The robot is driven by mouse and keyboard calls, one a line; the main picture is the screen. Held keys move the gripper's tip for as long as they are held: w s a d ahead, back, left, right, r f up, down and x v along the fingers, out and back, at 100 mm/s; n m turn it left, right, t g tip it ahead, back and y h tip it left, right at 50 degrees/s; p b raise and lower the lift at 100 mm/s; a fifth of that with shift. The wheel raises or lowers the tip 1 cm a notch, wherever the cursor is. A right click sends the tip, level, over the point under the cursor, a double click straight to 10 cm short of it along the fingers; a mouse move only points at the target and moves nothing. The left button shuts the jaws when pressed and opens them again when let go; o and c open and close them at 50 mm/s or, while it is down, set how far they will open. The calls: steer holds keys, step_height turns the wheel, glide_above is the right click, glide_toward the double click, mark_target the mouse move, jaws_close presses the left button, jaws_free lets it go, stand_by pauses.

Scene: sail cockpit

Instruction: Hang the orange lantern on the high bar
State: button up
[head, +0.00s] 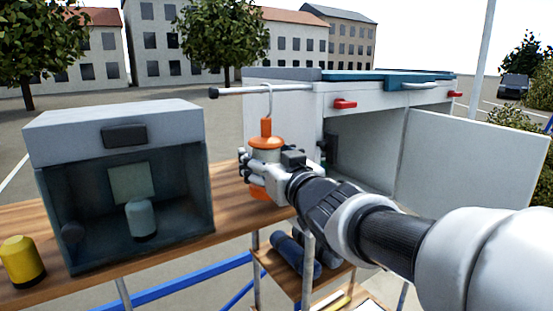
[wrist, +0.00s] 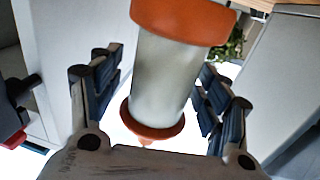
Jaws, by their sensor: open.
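The orange lantern (head: 266,143) has an orange cap and base and a pale body. Its wire hook reaches up to the high bar (head: 235,92), a thin horizontal rod with a dark tip, and its curved top appears to pass over the rod. The lantern looks upright in the head view. My gripper (head: 266,172) is at the lantern's middle and hides part of its body. In the wrist view the pale body (wrist: 163,80) stands between my open fingers (wrist: 158,95), with gaps showing beside it.
A grey box with a dark open front (head: 125,200) stands on the wooden counter (head: 228,205) at left, a pale cylinder inside it. A yellow canister (head: 22,262) is at the far left. A white cabinet (head: 290,115) with red handles and an open door is behind my arm.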

steer(key=v, duration=1.1)
steer(key=s+d+f+m+g+h+b, duration=0.3)
steer(key=d+f+b, duration=0.4)
steer(key=f, duration=0.6)
steer(key=s+d+f+m+g+h+b, duration=0.15)
steer(key=s+d+f+h+b, duration=0.4)
steer(key=f, duration=0.65)
steer(key=s+f+g+b, duration=0.3)
steer(key=s+f+b, duration=0.3)
steer(key=f, duration=0.5)
steer(key=s+f+g+b, duration=0.4)
steer(key=s+f+b, duration=0.2)
steer(key=s+f, duration=0.3)
step_height(320, 180, down, 4)
steer(key=shift+s+a+r+y, duration=0.2)
steer(key=shift+s+y, duration=0.1)
steer(key=shift+y, duration=0.15)
steer(key=shift+m, duration=0.25)
steer(key=shift+c, duration=0.5)
